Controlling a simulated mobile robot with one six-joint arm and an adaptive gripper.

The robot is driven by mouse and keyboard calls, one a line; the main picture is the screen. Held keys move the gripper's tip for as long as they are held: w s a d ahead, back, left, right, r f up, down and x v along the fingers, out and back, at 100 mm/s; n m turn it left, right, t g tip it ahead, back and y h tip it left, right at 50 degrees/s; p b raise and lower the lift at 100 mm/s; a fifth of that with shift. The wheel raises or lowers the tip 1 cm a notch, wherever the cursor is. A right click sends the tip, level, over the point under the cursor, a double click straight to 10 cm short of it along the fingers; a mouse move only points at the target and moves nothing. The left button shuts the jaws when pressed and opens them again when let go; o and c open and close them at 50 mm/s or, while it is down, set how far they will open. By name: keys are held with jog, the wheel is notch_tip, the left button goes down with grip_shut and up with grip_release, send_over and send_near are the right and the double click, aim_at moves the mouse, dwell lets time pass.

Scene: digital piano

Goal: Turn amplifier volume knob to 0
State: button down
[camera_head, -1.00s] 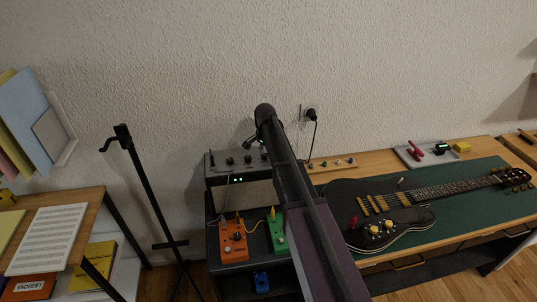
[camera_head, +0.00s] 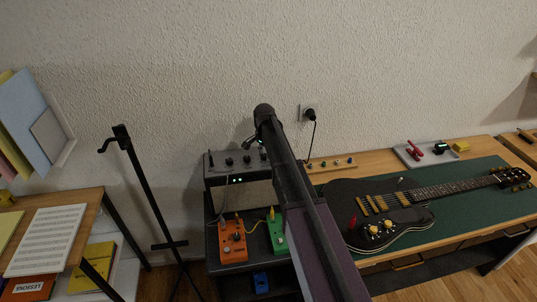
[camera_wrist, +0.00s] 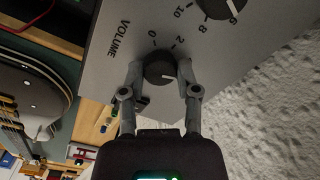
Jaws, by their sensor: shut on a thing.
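The grey amplifier (camera_head: 215,173) stands at the back, left of my arm in the head view. Its panel fills the upper part of the wrist view (camera_wrist: 112,68). The dark round volume knob (camera_wrist: 160,66) sits beside the printed word VOLUME, with 0 and 2 marked near it. A white pointer line on the knob faces the right of the picture, away from the 0. My gripper (camera_wrist: 161,74) is shut on the knob, one finger on each side. In the head view my arm hides the knob and most of the gripper.
A second knob (camera_wrist: 222,6) is close by on the panel. Orange (camera_head: 232,243) and green pedals (camera_head: 277,232) with cables stand in front of the amplifier. A black guitar (camera_head: 350,195) lies on the green mat to the right. A thin black stand (camera_head: 150,195) is at the left.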

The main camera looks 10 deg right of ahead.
jog(key=shift+s+a, duration=0.15)
jog(key=shift+a, duration=0.05)
jog(key=shift+c, duration=1.8)
grip_release()
jog(key=shift+d+r, duration=0.1)
jog(key=shift+r, duration=0.1)
jog(key=shift+r+p, duration=0.55)
jog(key=shift+p, duration=0.15)
jog(key=shift+r, duration=0.2)
